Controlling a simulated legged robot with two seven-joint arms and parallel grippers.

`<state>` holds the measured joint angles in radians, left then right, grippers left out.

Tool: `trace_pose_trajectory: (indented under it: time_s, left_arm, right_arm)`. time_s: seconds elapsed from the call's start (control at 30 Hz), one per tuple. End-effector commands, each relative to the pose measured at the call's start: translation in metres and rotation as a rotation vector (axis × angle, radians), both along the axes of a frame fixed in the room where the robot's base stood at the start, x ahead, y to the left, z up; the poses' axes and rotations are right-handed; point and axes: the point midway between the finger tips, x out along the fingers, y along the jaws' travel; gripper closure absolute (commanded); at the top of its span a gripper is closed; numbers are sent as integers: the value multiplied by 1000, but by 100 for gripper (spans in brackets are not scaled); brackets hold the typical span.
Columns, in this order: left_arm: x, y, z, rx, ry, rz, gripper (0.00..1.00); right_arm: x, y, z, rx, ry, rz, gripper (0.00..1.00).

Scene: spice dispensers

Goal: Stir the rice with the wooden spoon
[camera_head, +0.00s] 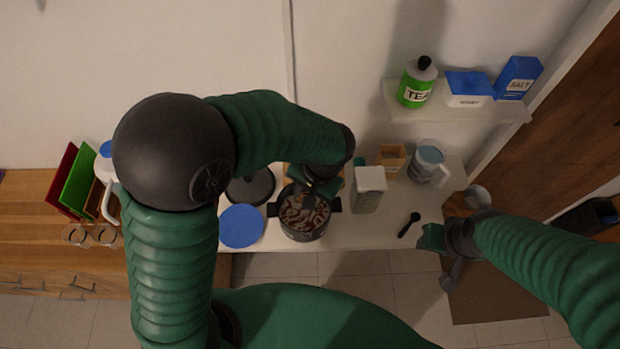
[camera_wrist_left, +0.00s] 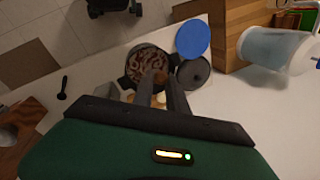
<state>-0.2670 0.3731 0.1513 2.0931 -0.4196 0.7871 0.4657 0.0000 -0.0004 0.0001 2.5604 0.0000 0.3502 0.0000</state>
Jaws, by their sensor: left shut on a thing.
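A dark two-handled pot (camera_head: 303,236) stands on the white counter, with brown and pale contents, the rice (camera_head: 303,213), inside. The pot also shows in the left wrist view (camera_wrist_left: 131,61). My left gripper (camera_head: 320,187) is over the pot's back edge. In the left wrist view its fingers (camera_wrist_left: 160,88) are shut on a small brown piece that looks like the wooden spoon (camera_wrist_left: 160,75); its lower end is hard to make out against the contents. My right gripper (camera_head: 432,238) is off the counter's front right edge, away from the pot; its jaw opening is unclear.
A blue disc (camera_head: 241,226) and a dark lid (camera_head: 251,187) lie left of the pot. A pale box (camera_head: 369,187), a wooden box (camera_head: 391,157), a pitcher (camera_head: 428,161) and a black spoon (camera_head: 409,225) are to the right. A shelf (camera_head: 455,113) holds several containers.

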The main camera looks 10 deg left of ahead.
Motion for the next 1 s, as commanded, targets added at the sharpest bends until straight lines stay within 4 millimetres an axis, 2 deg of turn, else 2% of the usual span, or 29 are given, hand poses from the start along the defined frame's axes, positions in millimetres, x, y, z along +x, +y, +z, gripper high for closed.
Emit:
trace_pose_trajectory:
  time_s: [0.17, 0.43, 1.0]
  left_arm:
    - [-11, -7, -14, 1, 4, -2, 100]
    - [-39, -15, -28, 3, 6, -2, 100]
    - [-8, -6, -92, 1, 5, 0, 100]
  right_arm:
    - [0, 0, -14, 0, 0, 0, 59]
    - [0, 0, -29, 0, 0, 0, 59]
    - [0, 0, -79, 0, 0, 0, 59]
